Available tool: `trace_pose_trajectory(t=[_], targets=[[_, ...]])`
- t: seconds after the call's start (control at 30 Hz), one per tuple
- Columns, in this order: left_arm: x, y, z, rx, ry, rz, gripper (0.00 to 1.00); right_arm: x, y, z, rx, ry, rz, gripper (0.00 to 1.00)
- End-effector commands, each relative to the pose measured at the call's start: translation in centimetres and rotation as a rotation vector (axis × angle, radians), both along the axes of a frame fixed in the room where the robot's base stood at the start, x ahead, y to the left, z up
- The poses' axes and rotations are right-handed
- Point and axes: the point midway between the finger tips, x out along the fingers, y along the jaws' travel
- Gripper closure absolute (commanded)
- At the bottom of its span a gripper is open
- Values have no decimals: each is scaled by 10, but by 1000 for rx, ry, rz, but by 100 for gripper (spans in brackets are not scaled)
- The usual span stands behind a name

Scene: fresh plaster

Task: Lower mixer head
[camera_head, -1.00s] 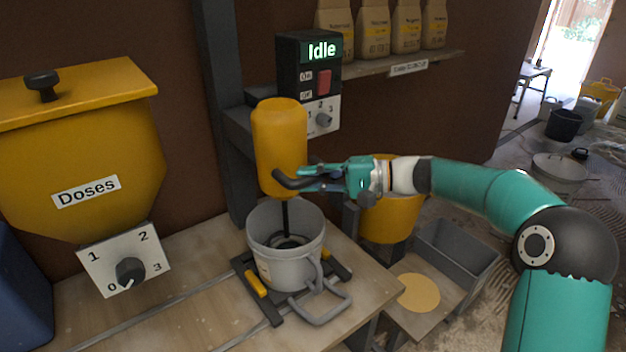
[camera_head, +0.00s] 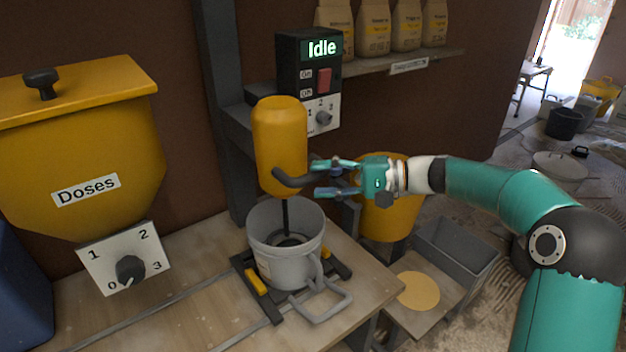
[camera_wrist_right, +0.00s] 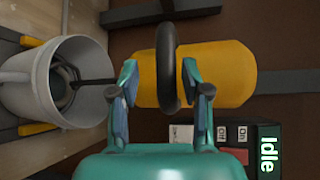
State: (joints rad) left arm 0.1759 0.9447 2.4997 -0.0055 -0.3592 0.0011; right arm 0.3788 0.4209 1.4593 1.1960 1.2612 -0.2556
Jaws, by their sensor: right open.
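The yellow mixer head (camera_head: 279,140) hangs on its dark column, with a black curved handle (camera_head: 293,180) at its lower front. Its shaft reaches down into the grey bucket (camera_head: 284,262) on the bench. My right gripper (camera_head: 318,180) is open at the handle's right end, fingers apart and not closed on it. In the right wrist view the handle (camera_wrist_right: 167,68) stands between and ahead of the open fingertips of my right gripper (camera_wrist_right: 165,84), with the yellow head (camera_wrist_right: 215,74) behind it. My left gripper does not show.
The control box (camera_head: 309,66) above the head reads "Idle". A yellow doses hopper (camera_head: 130,190) with a dial stands at the left. A grey bin (camera_head: 455,253) and yellow container (camera_head: 392,208) are at the right. Bags stand on the shelf (camera_head: 445,59) behind.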

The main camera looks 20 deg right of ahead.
Motion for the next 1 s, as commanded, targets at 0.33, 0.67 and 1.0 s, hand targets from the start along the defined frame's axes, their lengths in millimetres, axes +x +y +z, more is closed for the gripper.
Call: trace_pose_trajectory(t=[0.33,0.67,1.0], targets=[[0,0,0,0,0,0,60,-33,-61,8,-2,2,-5,52],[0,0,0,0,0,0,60,-45,-79,10,0,4,-1,52],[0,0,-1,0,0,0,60,-45,-79,10,-1,3,0,52]])
